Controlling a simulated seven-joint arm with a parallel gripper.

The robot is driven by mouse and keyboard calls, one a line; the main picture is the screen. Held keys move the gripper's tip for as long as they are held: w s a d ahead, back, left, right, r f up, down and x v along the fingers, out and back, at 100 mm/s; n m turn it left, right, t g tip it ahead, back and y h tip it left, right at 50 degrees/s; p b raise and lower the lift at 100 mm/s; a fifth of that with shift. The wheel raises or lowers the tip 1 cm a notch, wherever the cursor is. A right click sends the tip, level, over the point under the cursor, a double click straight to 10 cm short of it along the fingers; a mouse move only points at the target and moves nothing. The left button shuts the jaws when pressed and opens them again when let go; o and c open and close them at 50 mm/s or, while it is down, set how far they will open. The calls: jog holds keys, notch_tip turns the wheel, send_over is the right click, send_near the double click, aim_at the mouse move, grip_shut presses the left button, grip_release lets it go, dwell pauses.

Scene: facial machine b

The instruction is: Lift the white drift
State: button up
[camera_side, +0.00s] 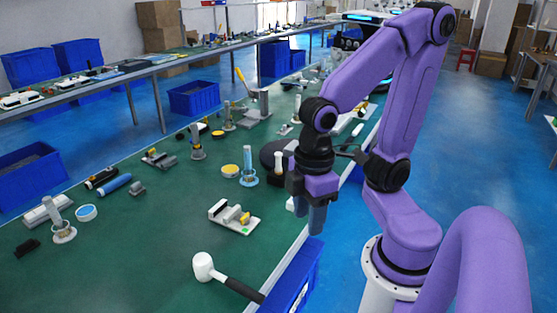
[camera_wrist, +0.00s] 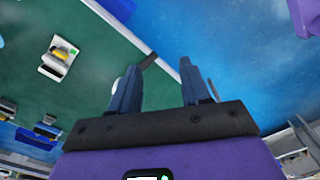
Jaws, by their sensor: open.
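The white drift appears to be the white-headed mallet (camera_side: 203,266) with a black handle. It lies on the green table near the front in the side view, its handle pointing to the table's right edge. In the wrist view its dark handle (camera_wrist: 148,61) shows near the table edge, and its white head is mostly hidden behind the left finger. My gripper (camera_side: 316,217) is open and empty, its fingers pointing down near the table's right edge, up and to the right of the mallet in the picture. Both spread fingers show in the wrist view (camera_wrist: 158,68).
A white-and-grey clamp fixture (camera_side: 234,217) lies between the mallet and the table's far items; it also shows in the wrist view (camera_wrist: 58,58). A blue bin (camera_side: 296,277) stands beside the table edge near the handle. Several tools and small cylinders stand farther left and back.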

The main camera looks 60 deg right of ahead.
jog(key=w+r+m, duration=0.1)
jog(key=w+m, duration=0.4)
jog(key=w, duration=0.5)
jog(key=w+d+m, duration=0.3)
jog(key=w+m, duration=0.1)
jog(key=w, duration=0.3)
jog(key=w+d+m, duration=0.3)
jog(key=w+m, duration=0.1)
jog(key=w, duration=0.3)
jog(key=m, duration=1.6)
send_over(279, 154)
notch_tip(279, 154, down, 7)
jog(key=shift+w+d+f, duration=0.1)
jog(key=shift+w+f, duration=0.05)
jog(key=shift+f, duration=4.75)
jog(key=shift+c, duration=0.5)
jog(key=c, duration=0.6)
jog(key=shift+r, duration=4.05)
jog(key=shift+c, duration=0.2)
